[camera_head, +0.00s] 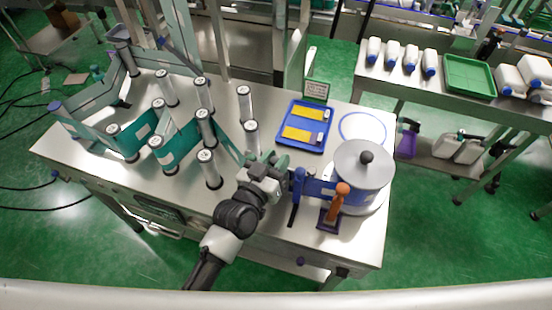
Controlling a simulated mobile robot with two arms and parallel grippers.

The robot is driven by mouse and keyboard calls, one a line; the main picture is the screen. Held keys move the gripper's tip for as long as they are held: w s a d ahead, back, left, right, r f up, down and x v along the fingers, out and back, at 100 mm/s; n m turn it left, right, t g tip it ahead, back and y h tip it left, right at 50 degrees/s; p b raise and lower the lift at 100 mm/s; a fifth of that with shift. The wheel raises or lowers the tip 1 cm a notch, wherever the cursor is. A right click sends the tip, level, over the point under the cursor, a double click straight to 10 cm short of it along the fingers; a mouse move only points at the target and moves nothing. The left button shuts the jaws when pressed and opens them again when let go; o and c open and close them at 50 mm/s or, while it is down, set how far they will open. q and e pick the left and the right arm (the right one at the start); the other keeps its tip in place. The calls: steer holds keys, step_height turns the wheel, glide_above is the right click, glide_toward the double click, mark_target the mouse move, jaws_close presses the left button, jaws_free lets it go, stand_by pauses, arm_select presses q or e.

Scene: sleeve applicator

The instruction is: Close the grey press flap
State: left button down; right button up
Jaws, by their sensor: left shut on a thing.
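My left gripper (284,178) reaches in from the lower left over the right half of the steel table. It is shut on a small grey piece beside the blue post (298,184), which looks like the grey press flap, mostly hidden by the jaws. A blue band runs right from the post to the large drum (361,170), which has a grey lid with a black knob. An orange upright handle (337,203) stands on a dark base in front of the drum. My right gripper is not in view.
Several upright steel rollers (206,128) carry a green band (178,146) on the table's left half. A blue tray (304,130) with yellow items and a blue ring (362,128) lie behind the drum. A second table (460,99) holds bottles and a green tray (470,76).

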arm_select(q)
steer(key=shift+w+d+r+g+p, duration=0.15)
steer(key=shift+w+r+g+p, duration=0.25)
steer(key=shift+p, duration=0.8)
steer(key=shift+w+f, duration=0.25)
steer(key=shift+f, duration=0.15)
steer(key=c, duration=0.9)
jaws_free()
steer(key=shift+b+v, duration=1.1)
steer(key=shift+v, duration=4.25)
steer(key=shift+s+d, duration=0.1)
